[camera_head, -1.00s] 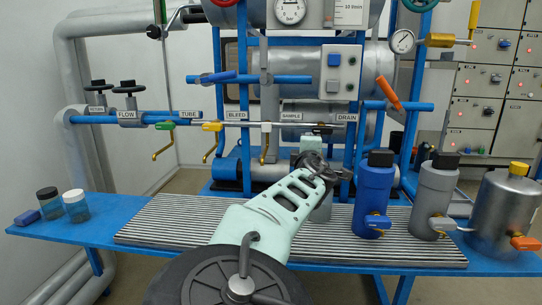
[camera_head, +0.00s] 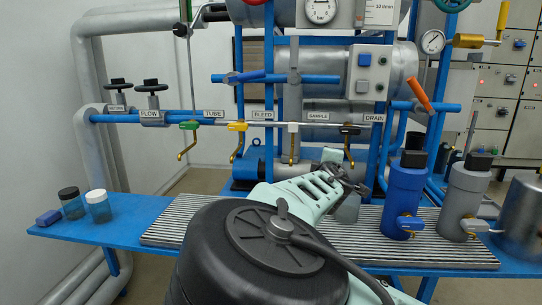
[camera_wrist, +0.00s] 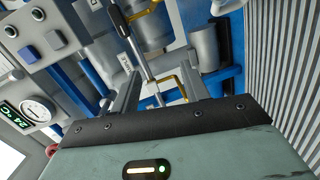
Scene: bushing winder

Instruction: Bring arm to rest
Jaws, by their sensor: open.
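My arm reaches from the bottom middle of the head view over the striped grey bench mat (camera_head: 185,217). My gripper (camera_head: 352,178) is small and partly hidden by my wrist in that view, in front of the blue rack, near the DRAIN label. In the wrist view my gripper's two fingers (camera_wrist: 160,84) stand apart with nothing held between them. Beyond them are a thin pipe, a yellow bent handle (camera_wrist: 187,78) and a grey cylinder (camera_wrist: 205,48). I cannot tell how far these are from the fingertips.
A blue bottle (camera_head: 404,192) and a grey bottle (camera_head: 463,200) stand right of my gripper. A large metal can (camera_head: 522,218) is at the right edge. Two small jars, one white-capped (camera_head: 98,207), stand at the bench's left end. The mat's left part is clear.

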